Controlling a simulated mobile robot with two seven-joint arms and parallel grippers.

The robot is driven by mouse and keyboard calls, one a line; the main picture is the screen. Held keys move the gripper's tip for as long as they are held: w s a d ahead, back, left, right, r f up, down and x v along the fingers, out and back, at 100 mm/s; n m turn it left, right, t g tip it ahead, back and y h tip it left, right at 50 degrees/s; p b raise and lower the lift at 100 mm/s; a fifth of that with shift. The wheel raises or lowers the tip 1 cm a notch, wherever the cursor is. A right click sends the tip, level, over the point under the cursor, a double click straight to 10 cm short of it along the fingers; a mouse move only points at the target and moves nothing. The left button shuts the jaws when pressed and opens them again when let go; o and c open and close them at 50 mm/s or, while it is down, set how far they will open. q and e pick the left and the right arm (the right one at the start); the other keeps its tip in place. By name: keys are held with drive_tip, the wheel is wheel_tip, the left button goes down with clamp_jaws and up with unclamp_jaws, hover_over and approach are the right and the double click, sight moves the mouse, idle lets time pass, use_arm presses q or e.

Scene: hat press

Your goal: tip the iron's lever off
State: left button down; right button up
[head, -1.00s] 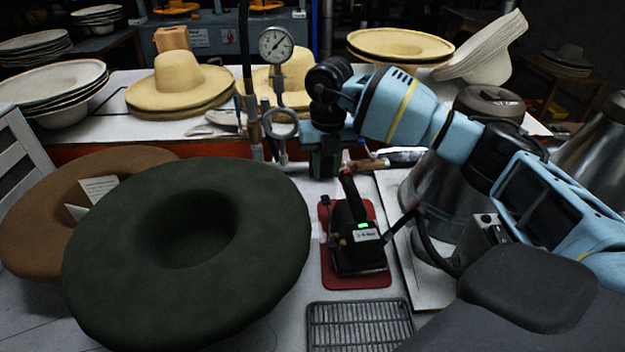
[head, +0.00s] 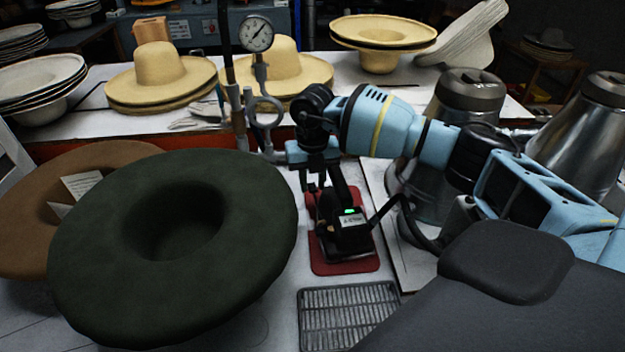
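The black iron (head: 350,238) stands on a red mat (head: 345,267) right of the green hat, with a green light lit on its top. Its handle rises at the back, partly behind my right gripper. The small lever is too dark to make out clearly; dark parts show at the iron's left side. My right gripper (head: 312,184) points down just behind and left of the iron's handle. Its fingers look dark and small, and I cannot tell their gap or whether they touch the iron. My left gripper is not in view.
A large dark green hat (head: 110,235) and a brown hat (head: 125,160) fill the left. A grey metal rack (head: 348,312) lies in front of the iron. A gauge on a pipe (head: 256,34) stands behind. Metal vessels (head: 590,130) stand at right.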

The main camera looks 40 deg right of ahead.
drive_tip(key=c, duration=0.6)
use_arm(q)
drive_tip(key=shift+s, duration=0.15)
use_arm(e)
clamp_jaws()
drive_tip(key=shift+r, duration=0.1)
